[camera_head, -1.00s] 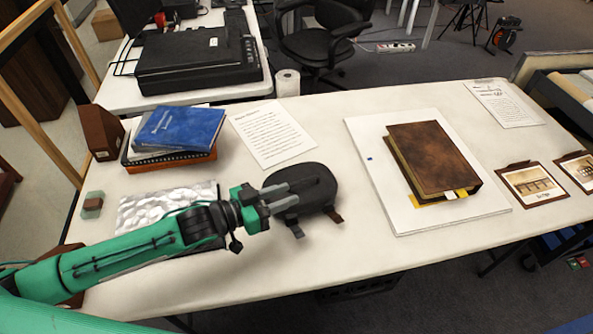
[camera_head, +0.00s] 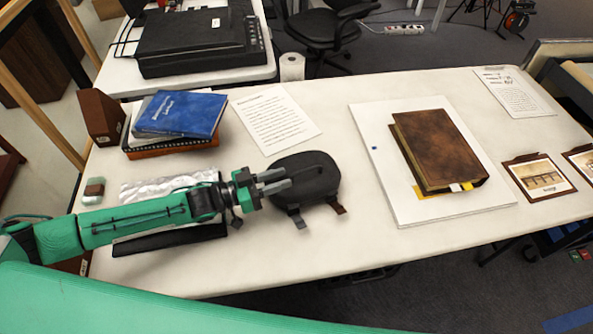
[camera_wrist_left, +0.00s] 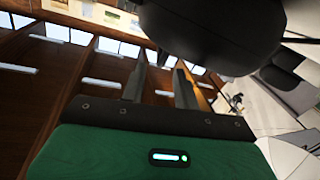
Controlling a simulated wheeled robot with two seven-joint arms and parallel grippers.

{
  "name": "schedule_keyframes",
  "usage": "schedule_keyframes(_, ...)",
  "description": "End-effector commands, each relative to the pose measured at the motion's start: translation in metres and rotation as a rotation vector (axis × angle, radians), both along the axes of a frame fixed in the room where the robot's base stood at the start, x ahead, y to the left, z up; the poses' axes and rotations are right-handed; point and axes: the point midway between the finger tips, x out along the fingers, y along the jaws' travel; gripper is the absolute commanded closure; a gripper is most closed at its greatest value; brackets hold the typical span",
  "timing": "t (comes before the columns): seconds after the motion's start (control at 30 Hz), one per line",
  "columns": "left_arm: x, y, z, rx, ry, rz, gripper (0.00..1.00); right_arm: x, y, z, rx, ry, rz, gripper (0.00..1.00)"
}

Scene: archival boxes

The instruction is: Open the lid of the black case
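My right gripper is not in view.
A blue book (camera_head: 181,113) lies on a stack at the back left. A printed page (camera_head: 272,121) is behind the case. A brown book (camera_head: 437,150) rests on a white board (camera_head: 384,178) to the right. A silver sheet (camera_head: 140,190) lies under my left arm.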

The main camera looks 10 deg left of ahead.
Motion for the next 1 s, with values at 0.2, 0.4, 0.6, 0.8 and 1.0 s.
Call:
schedule_keyframes(0.2, 0.017, -0.030, 0.001, 0.001, 0.000, 0.000, 0.69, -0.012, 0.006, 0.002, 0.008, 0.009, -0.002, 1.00)
schedule_keyframes(0.4, 0.024, -0.043, 0.000, 0.001, 0.002, 0.001, 0.69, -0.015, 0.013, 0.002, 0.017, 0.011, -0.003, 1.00)
schedule_keyframes(0.6, 0.025, -0.046, -0.001, 0.002, 0.002, 0.000, 0.69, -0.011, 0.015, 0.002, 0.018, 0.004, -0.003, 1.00)
schedule_keyframes(0.8, 0.025, -0.046, -0.001, 0.002, 0.002, 0.000, 0.81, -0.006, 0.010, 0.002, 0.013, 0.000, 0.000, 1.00)
schedule_keyframes(1.0, 0.025, -0.045, 0.000, 0.002, 0.002, 0.000, 1.00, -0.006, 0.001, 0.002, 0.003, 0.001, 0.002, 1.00)
